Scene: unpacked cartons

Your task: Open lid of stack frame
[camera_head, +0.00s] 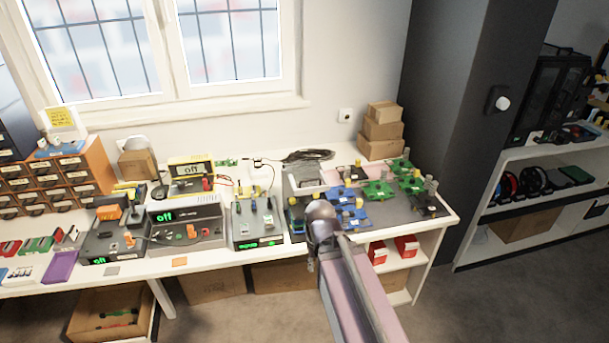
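No part is clearly marked as the stack frame. Several small blue frames (350,212) and green frames (379,189) stand on a dark mat (399,211) at the right end of the workbench. They are too small to tell which has a lid, or whether a lid is open or shut. My arm rises from the lower right, and its dark rounded joint overlaps the front of the mat near the blue frames. It hides part of the bench edge there. I cannot make out my gripper's fingers.
Cardboard boxes (381,130) are stacked at the bench's back right corner. Instruments, including a grey unit (186,221), fill the middle. Orange drawers (62,180) stand left. A dark pillar (446,110) rises beyond the right end. Floor is open at right.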

